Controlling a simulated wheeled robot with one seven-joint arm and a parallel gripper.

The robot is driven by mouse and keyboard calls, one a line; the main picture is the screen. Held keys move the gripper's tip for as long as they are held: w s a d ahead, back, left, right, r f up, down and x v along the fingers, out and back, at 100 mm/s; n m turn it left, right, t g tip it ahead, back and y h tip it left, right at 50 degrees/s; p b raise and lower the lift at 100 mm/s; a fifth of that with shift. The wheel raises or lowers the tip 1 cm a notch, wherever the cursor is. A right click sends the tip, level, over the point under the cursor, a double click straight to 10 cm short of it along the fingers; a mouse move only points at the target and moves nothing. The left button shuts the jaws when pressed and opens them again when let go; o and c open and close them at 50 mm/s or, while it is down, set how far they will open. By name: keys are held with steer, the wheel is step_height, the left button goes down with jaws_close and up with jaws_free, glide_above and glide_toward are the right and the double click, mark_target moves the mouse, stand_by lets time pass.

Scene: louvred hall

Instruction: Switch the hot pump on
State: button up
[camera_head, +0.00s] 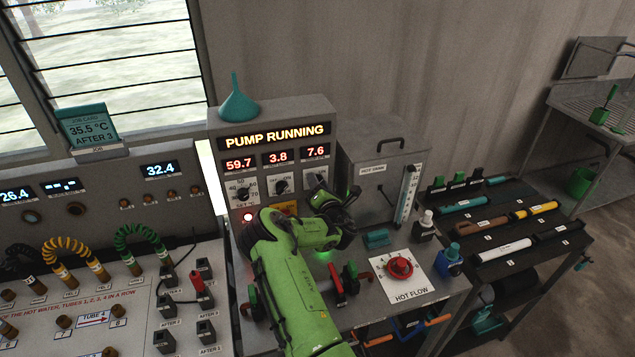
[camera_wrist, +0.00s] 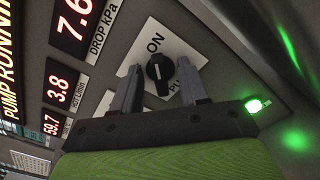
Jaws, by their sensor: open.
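The pump panel (camera_head: 275,115) reads "PUMP RUNNING" on its upper display. The pump switch is a black rotary knob (camera_wrist: 158,73) with a white pointer mark, on a white plate lettered "ON"; the rest of its lettering is partly covered. In the head view my gripper (camera_head: 332,197) is at the panel's right end and partly covers the knob.
Red readouts (camera_head: 278,157) show 59.7, 3.8 and 7.6. A green light (camera_wrist: 258,104) glows beside the gripper. A red hot flow valve (camera_head: 399,268) and small bottles stand at the right. A lidded tank (camera_head: 385,180) stands behind. Tube fittings crowd the left bench.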

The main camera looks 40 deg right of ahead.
steer(key=b+v, duration=0.1)
steer(key=v, duration=0.6)
